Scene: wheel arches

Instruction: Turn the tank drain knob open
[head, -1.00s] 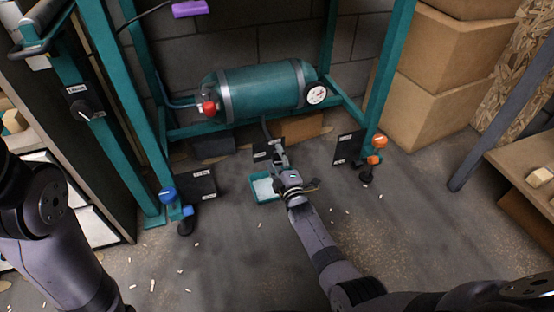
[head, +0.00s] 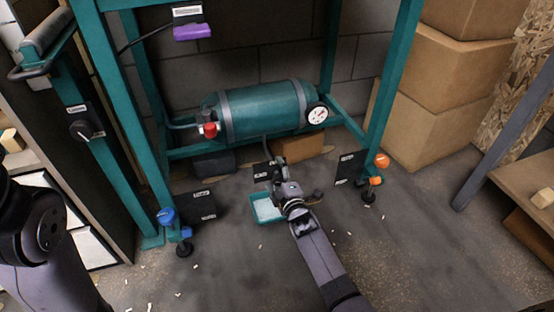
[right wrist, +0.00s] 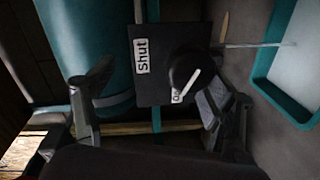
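The drain knob (right wrist: 186,68) is black with a white pointer line and sits on a dark plate (right wrist: 150,82) in the right wrist view. The plate has a "Shut" label and another label starting with "O", partly covered by the knob. The pointer lies toward the "O" label. My right gripper (right wrist: 155,82) is open, with the knob between its fingers, closer to the right-hand one. In the head view my right gripper (head: 278,165) is at the plate (head: 263,172) below the teal tank (head: 265,110) and hides the knob. My left gripper is out of view.
A teal tray (head: 254,212) with pale contents is on the floor below the plate; a thin pale streak reaches it in the right wrist view. Blue (head: 166,216) and orange (head: 382,161) knobs stand by the frame legs. Cardboard boxes (head: 430,120) are at right.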

